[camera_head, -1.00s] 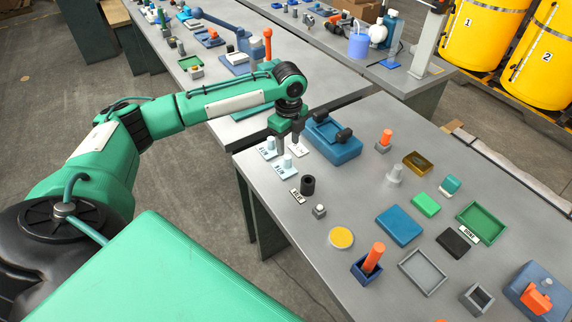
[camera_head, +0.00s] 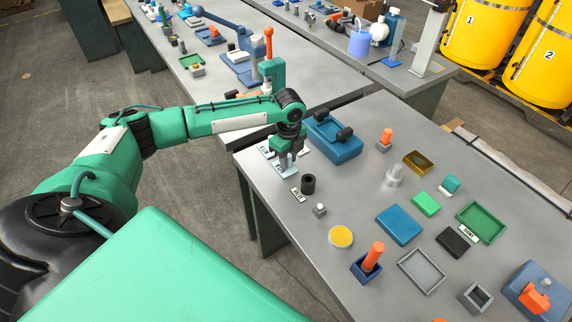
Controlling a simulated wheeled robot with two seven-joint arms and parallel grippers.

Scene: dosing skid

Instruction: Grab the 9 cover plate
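Several small labelled plates with upright knobs stand at the near left corner of the right-hand table; their labels are too small to read, so I cannot tell which is the 9 cover plate. My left gripper (camera_head: 287,161) points down over a light blue plate (camera_head: 284,171), its fingertips low around the place of that plate's pale knob. The fingers hide most of the knob, and I cannot tell whether they grip it. Another pale plate (camera_head: 266,152) lies just behind to the left. A plate with a black knob (camera_head: 308,184) stands in front. My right gripper is not in view.
A blue fixture with black knobs (camera_head: 336,142) stands close to the right of my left gripper. A small grey block (camera_head: 320,211), a yellow disc (camera_head: 341,237) and several trays and blocks spread over the table. The table's left edge is close by.

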